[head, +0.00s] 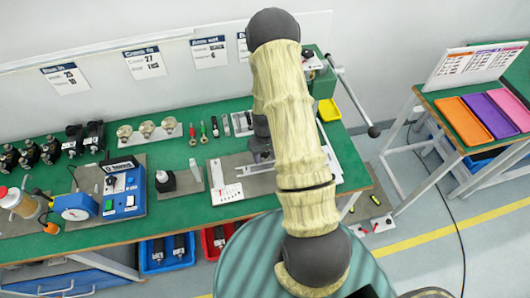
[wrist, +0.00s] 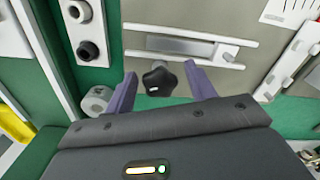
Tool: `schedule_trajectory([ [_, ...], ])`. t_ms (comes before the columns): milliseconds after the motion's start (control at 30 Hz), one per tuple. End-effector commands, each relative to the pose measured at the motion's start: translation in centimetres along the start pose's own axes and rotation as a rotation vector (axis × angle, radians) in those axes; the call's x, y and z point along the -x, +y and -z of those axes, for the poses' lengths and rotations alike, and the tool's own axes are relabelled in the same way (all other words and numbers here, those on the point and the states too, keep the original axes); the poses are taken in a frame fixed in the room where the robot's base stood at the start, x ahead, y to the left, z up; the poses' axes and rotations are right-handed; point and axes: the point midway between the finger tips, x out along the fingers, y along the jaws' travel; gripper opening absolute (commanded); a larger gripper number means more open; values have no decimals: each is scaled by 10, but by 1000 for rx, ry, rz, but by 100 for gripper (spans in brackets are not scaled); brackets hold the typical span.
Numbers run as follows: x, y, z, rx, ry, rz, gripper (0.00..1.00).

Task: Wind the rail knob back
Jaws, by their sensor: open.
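In the wrist view, a black star-shaped knob (wrist: 158,79) sits at the lower edge of a grey plate (wrist: 230,75), just below two pale parallel rails (wrist: 190,28). A slotted metal piece (wrist: 185,46) lies between the rails. My gripper (wrist: 160,76) is open, with one purple finger left of the knob and the other right of it. A gap shows on each side; I cannot tell how deep the fingers reach along the knob. In the head view my gripper (head: 262,148) is over the green bench, partly hidden by my arm, and the knob cannot be made out.
In the wrist view, a black round button (wrist: 87,50) and a grey cylinder (wrist: 97,99) stand left of the gripper. A white strip (wrist: 290,62) is at right.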

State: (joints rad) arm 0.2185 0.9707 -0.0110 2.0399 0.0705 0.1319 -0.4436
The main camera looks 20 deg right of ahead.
Motion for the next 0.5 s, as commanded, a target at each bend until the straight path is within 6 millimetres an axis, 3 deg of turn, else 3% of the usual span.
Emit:
schedule_trajectory([
  [200, 0, 0, 0, 0, 1, 0, 55],
  [433, 0, 0, 0, 0, 1, 0, 11],
  [500, 0, 0, 0, 0, 1, 0, 11],
])
